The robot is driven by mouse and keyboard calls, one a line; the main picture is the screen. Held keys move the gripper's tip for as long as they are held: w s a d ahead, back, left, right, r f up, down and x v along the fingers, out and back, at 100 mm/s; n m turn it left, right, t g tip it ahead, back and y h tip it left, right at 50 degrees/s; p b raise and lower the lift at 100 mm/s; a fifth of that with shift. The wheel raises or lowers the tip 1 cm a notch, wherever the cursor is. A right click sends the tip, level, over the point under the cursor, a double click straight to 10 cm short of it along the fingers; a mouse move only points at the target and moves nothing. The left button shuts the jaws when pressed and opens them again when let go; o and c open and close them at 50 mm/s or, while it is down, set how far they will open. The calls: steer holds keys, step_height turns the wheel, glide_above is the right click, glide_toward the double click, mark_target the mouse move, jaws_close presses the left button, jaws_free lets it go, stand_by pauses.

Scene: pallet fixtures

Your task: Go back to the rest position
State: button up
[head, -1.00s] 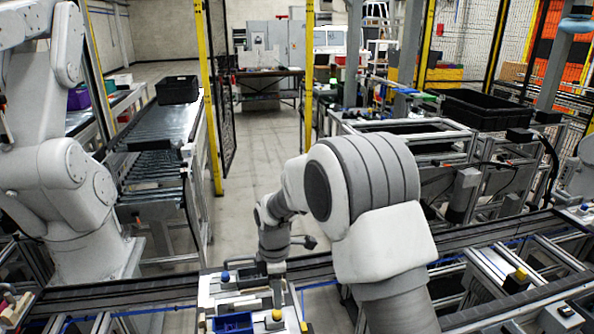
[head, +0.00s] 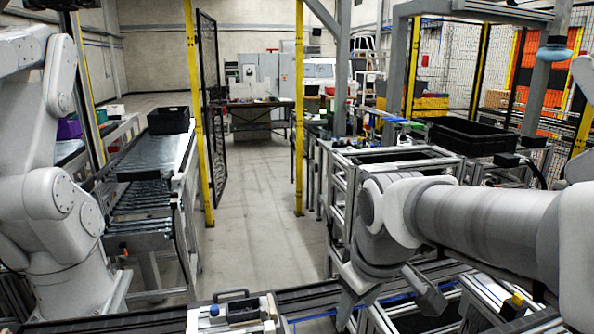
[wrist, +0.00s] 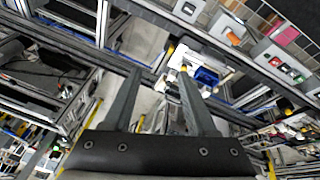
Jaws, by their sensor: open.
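My gripper (wrist: 160,73) is open in the wrist view. Its two grey fingers stand apart and nothing is between them. Beyond the right fingertip lies a pallet fixture with a blue bin (wrist: 206,77). In the head view my arm reaches across the right side, and the gripper end (head: 428,292) hangs above the conveyor, partly hidden. The pallet fixture (head: 200,320) with a dark tray and a blue knob sits at the bottom centre, left of the gripper and apart from it.
A conveyor track (head: 310,300) runs along the bottom. Another white robot arm (head: 45,200) stands at the left. A roller conveyor carries a black crate (head: 168,120). A black bin (head: 470,136) sits on the right frame. Yellow posts (head: 299,110) border open floor in the middle.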

steer(key=s+d+m+t, duration=0.1)
steer(key=s+d+m, duration=0.1)
steer(key=s, duration=0.3)
steer(key=s+d+m, duration=0.2)
steer(key=s+m, duration=0.2)
steer(key=s, duration=0.1)
steer(key=shift+s+d+r+m+t, duration=0.2)
steer(key=shift+s+d+m+t, duration=0.05)
steer(key=shift+s+m+t, duration=0.15)
stand_by(1.4)
